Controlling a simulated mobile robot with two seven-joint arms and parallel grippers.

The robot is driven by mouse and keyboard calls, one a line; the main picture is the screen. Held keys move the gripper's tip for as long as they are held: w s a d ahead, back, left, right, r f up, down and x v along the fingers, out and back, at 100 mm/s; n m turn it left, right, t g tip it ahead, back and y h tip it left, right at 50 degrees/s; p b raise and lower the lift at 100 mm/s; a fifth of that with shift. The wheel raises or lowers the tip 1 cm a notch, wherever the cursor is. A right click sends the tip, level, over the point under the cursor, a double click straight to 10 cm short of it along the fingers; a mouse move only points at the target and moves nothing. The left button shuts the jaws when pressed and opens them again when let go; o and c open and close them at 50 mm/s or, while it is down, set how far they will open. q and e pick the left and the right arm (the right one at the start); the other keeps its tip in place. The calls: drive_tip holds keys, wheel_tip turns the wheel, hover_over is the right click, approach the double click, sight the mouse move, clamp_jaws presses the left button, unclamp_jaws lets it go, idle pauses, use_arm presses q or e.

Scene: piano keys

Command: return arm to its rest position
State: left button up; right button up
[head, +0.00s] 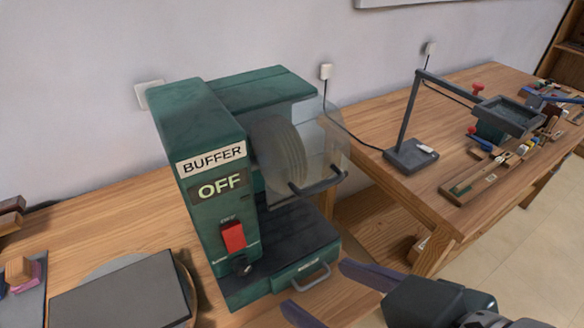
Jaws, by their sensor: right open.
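My right gripper (315,285) comes in from the bottom right, with its two dark fingers spread apart and nothing between them. It is in front of the green buffer machine (215,130), near the grey drawer handle (304,278) at the machine's lower front. Whether the fingers touch the machine cannot be told. The buffer's sign reads OFF, and its red switch (233,237) is on the front. A clear guard (335,140) with a dark handle covers the buffing wheel (277,150). My left gripper is not in view.
A wooden bench (100,232) carries the buffer and a dark flat board (120,292) at the lower left. A second wooden table (385,115) at the right holds a desk lamp (410,150) and several small tools. Open floor (520,260) shows at the lower right.

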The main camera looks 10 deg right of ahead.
drive_tip(key=s+d+m+g+h, duration=0.2)
drive_tip(key=s+d+g+h, duration=0.3)
drive_tip(key=s+d, duration=0.4)
wheel_tip(320, 180, up, 26)
drive_tip(key=d+g+y+p, duration=0.1)
drive_tip(key=p, duration=2.5)
drive_tip(key=shift+w, duration=0.45)
